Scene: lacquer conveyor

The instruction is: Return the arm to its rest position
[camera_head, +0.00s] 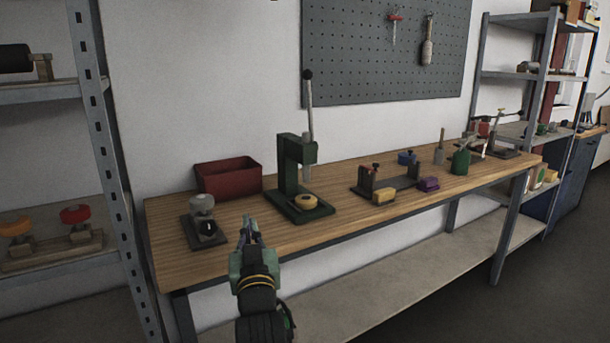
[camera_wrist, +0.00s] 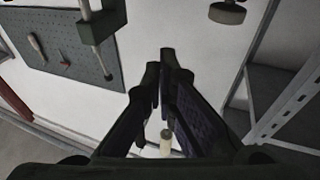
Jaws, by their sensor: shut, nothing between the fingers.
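My gripper (camera_head: 250,226) is at the front left edge of the wooden workbench (camera_head: 237,219), between a small grey device and the green press. Its fingers are together and hold nothing. In the wrist view, the fingers (camera_wrist: 167,62) point up toward the white wall. My arm comes up from the bottom of the head view, in front of the bench. A pale cylindrical thing (camera_wrist: 166,143) shows between the finger bases in the wrist view; I cannot tell what it is.
A green lever press (camera_head: 293,172) and a grey device (camera_head: 202,221) stand close to my gripper. A red bin (camera_head: 229,178) is behind. Several small blocks and tools sit to the right. A metal shelf (camera_head: 107,160) stands at left. A pegboard (camera_head: 352,50) hangs above.

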